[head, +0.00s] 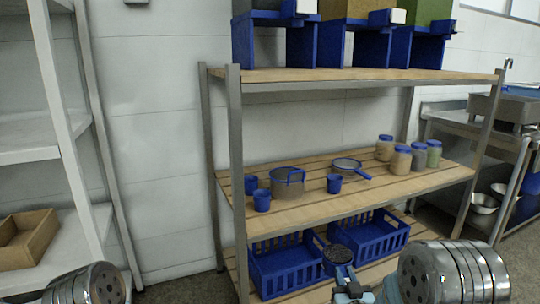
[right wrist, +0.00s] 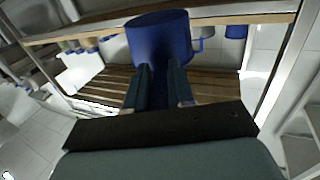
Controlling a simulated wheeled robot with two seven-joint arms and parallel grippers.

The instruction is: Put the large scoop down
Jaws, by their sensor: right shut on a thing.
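My right gripper (head: 347,278) is shut on the large blue scoop (head: 337,255). In the head view the scoop is held in front of the shelf rack, below its middle shelf and overlapping the blue baskets. In the right wrist view the scoop (right wrist: 158,35) sits between the two fingertips (right wrist: 160,75), its round body at the far end of the fingers. Its handle is mostly hidden by the gripper. My left arm shows at the lower left of the head view, but its gripper is out of frame.
The rack's middle shelf (head: 400,192) holds blue cups (head: 262,200), a pot (head: 287,182), a strainer (head: 346,165) and several jars (head: 400,160). Its front right part is clear. Two blue baskets (head: 285,270) stand on the lower shelf. A metal post (head: 237,170) stands at the rack's left.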

